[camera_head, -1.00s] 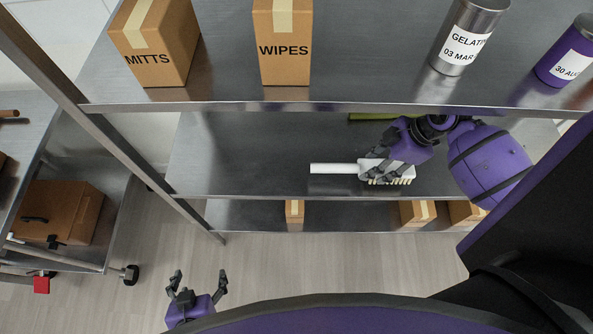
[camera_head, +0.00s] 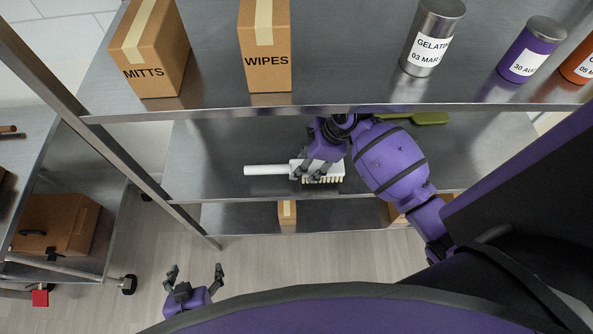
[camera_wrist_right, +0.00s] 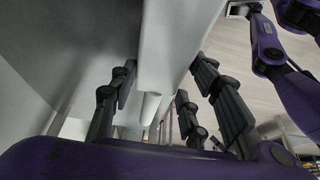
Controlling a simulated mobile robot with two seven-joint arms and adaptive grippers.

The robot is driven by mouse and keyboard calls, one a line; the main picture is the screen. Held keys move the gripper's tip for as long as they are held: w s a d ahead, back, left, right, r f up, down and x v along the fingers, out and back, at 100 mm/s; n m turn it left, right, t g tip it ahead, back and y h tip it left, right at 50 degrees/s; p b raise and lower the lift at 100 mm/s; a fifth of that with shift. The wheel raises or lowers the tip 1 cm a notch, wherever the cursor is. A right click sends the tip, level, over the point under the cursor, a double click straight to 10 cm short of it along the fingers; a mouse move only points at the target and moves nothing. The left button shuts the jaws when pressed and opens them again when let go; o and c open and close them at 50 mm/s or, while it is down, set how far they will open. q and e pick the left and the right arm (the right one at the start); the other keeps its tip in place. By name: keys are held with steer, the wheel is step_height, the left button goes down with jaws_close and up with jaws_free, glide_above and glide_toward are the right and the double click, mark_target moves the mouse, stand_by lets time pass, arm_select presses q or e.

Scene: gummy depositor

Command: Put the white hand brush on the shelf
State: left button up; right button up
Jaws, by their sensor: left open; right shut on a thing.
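The white hand brush (camera_head: 268,170) is over the middle shelf (camera_head: 220,145), with its handle pointing left and pale bristles at its right end. My right gripper (camera_head: 312,172) is shut on its block. I cannot tell whether the brush touches the shelf surface. In the right wrist view, the right gripper's fingers (camera_wrist_right: 165,85) stand on either side of a pale form that looks like the brush. My left gripper (camera_head: 195,272) is open and empty, low above the floor in front of the shelving.
Boxes marked MITTS (camera_head: 152,50) and WIPES (camera_head: 265,50), a gelatin canister (camera_head: 432,40) and a purple canister (camera_head: 532,50) stand on the upper shelf. A green object (camera_head: 430,118) lies at the middle shelf's back right. A cart (camera_head: 75,262) stands left. The middle shelf's left part is clear.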

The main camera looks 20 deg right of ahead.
mark_target(292, 167)
steer(key=shift+w+a, duration=0.1)
steer(key=shift+a, duration=0.25)
steer(key=shift+w+a+f+p, duration=0.1)
steer(key=shift+w+a+p, duration=0.1)
steer(key=shift+a, duration=0.35)
steer(key=shift+w+a+p, duration=0.1)
steer(key=shift+w+a, duration=0.05)
steer(key=shift+a, duration=0.4)
step_height(292, 167, down, 3)
steer(key=shift+d+r, duration=0.1)
steer(key=shift+s, duration=0.1)
steer(key=o, duration=1.3)
steer(key=shift+f, duration=0.2)
